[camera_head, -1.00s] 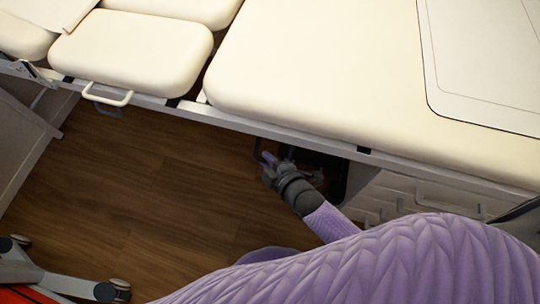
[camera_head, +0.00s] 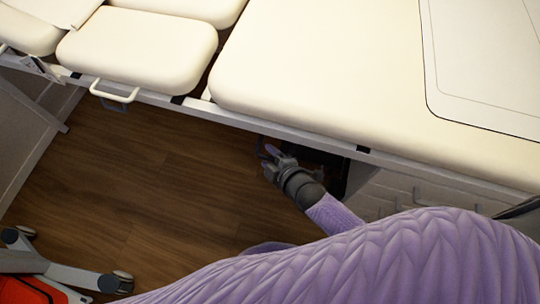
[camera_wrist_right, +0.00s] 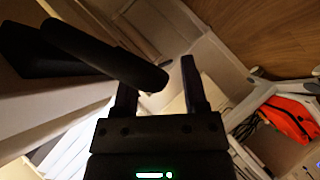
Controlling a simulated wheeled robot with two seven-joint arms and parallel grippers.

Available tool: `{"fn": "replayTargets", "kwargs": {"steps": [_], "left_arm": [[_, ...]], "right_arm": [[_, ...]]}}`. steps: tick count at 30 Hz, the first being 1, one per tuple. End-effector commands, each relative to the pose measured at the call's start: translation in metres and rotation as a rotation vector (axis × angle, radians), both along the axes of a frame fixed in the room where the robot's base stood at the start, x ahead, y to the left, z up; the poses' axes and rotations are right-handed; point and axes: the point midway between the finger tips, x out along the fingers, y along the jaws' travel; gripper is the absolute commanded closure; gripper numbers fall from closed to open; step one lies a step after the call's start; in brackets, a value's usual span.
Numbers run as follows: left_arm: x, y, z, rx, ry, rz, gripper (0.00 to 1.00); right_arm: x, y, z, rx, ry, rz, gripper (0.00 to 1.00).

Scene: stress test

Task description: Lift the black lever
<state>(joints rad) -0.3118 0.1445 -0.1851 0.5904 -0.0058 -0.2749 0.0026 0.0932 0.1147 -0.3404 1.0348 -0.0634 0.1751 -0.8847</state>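The black lever (camera_wrist_right: 110,55) is a thick dark bar with a rounded end in the right wrist view. It slants in from the upper left, and its end lies across the view of the left finger and over the gap between the fingers. My right gripper (camera_wrist_right: 160,88) has its fingers apart, and I see nothing clamped between them. I cannot tell whether the lever touches a finger. In the head view my right gripper (camera_head: 270,158) is low beside the bed's edge. The lever cannot be clearly made out there. My left gripper is not in view.
A cream padded bed (camera_head: 320,70) with a metal side rail spans the top of the head view. A white loop handle (camera_head: 115,96) hangs from its left section. A wheeled base with a red part (camera_head: 30,290) stands at lower left. Wooden floor (camera_head: 150,170) is clear between.

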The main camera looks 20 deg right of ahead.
Motion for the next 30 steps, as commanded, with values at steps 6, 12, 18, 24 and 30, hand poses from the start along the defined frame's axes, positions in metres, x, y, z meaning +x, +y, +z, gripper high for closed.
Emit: {"fn": "replayTargets", "kwargs": {"steps": [6, 12, 18, 24, 30], "left_arm": [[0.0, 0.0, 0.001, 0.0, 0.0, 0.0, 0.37], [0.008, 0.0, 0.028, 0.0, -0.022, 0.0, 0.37], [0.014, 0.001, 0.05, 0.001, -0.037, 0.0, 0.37], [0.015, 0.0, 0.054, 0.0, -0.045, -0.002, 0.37], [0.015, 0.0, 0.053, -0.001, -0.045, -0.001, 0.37]], "right_arm": [[-0.001, 0.0, 0.001, 0.0, 0.0, 0.0, 0.45], [-0.031, -0.01, 0.024, 0.0, -0.001, -0.001, 0.45], [-0.071, -0.024, 0.043, -0.001, -0.001, -0.001, 0.45], [-0.084, -0.028, 0.046, 0.0, -0.001, 0.0, 0.45], [-0.084, -0.028, 0.044, 0.0, 0.0, 0.0, 0.45]]}}
